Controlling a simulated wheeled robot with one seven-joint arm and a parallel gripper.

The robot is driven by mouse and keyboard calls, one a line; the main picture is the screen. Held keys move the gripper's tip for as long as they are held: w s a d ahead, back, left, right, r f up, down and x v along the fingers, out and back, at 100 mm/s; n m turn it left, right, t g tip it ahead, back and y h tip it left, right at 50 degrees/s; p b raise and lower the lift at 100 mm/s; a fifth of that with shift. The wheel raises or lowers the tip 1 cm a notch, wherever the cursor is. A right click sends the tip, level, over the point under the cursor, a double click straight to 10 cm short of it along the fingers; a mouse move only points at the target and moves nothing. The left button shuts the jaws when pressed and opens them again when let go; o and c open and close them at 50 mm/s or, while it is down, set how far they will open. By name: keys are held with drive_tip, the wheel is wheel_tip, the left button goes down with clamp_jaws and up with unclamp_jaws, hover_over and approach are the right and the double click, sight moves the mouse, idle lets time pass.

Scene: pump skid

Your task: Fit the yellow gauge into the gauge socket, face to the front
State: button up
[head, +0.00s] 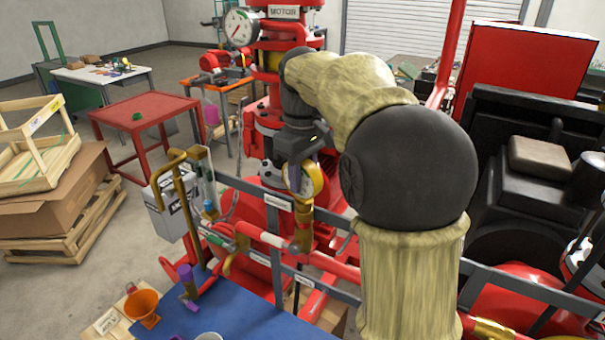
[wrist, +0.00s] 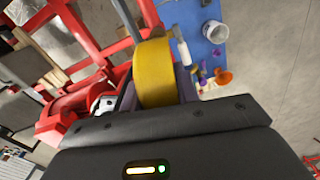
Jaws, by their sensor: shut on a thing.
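The yellow gauge (head: 314,178) is in my gripper (head: 299,178), in front of the red pump pipework. A brass upright fitting (head: 304,232), apparently the gauge socket, stands just below the gauge by the grey rail. I cannot tell whether the gauge's stem touches it or is inside it.
A grey rail with labels (head: 277,202) and red pipes crowd the gripper. A brass pipe with a handle (head: 180,195) stands to the left. Another gauge (head: 239,28) is higher up.

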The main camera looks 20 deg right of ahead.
drive_tip(key=shift+f+b, duration=0.4)
drive_tip(key=shift+f, duration=0.3)
drive_tip(key=o, duration=1.2)
wheel_tip(320, 180, up, 18)
drive_tip(key=shift+f+p, duration=0.25)
drive_tip(key=shift+p, duration=0.85)
drive_tip(key=shift+f, duration=0.1)
